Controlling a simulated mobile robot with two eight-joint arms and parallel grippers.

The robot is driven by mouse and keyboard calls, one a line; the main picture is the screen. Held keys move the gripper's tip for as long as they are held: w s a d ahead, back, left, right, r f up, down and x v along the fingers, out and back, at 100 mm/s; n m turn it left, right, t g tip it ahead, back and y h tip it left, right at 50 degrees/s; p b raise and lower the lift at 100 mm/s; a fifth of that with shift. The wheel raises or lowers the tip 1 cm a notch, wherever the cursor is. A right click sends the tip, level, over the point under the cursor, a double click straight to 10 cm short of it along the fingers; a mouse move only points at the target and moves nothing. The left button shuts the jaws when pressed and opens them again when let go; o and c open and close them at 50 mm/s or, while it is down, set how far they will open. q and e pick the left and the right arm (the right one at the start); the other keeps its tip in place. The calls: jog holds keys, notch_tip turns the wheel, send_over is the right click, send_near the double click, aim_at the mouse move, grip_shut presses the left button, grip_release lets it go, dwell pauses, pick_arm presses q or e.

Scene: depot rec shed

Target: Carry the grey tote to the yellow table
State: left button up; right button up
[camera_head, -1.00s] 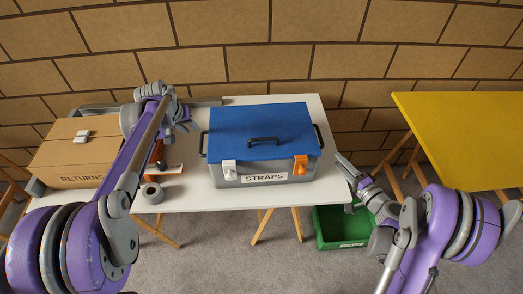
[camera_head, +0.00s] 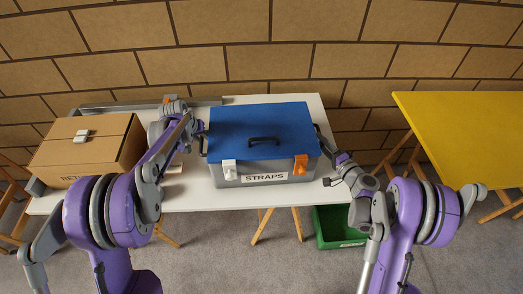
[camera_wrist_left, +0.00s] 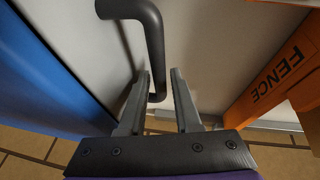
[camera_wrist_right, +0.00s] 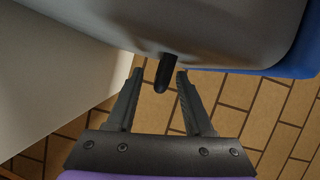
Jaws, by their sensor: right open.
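The grey tote (camera_head: 228,181) has a blue lid, a white and an orange latch and a "STRAPS" label. It stands on a white table (camera_head: 215,200). My left gripper (camera_head: 201,136) is at its left side. In the left wrist view, the tote's black side handle (camera_wrist_left: 150,40) reaches down between the fingers; a gap shows beside it, and whether they grip is unclear. My right gripper (camera_head: 328,169) is open by the tote's right side. In the right wrist view, a dark handle end (camera_wrist_right: 165,72) lies between its fingertips. The yellow table (camera_head: 465,135) is at the right.
A cardboard "RETURNS" box (camera_head: 85,150) stands left of the tote, behind my left arm. An orange piece marked "FENCE" (camera_wrist_left: 270,85) is close to my left gripper. A green crate (camera_head: 335,235) is on the floor below the table's right end. Floor separates the tables.

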pick_arm(q)
jog(key=shift+c, duration=0.3)
pick_arm(e)
jog(key=shift+c, duration=0.3)
pick_arm(q)
grip_shut()
pick_arm(e)
jog(key=c, duration=0.5)
grip_shut()
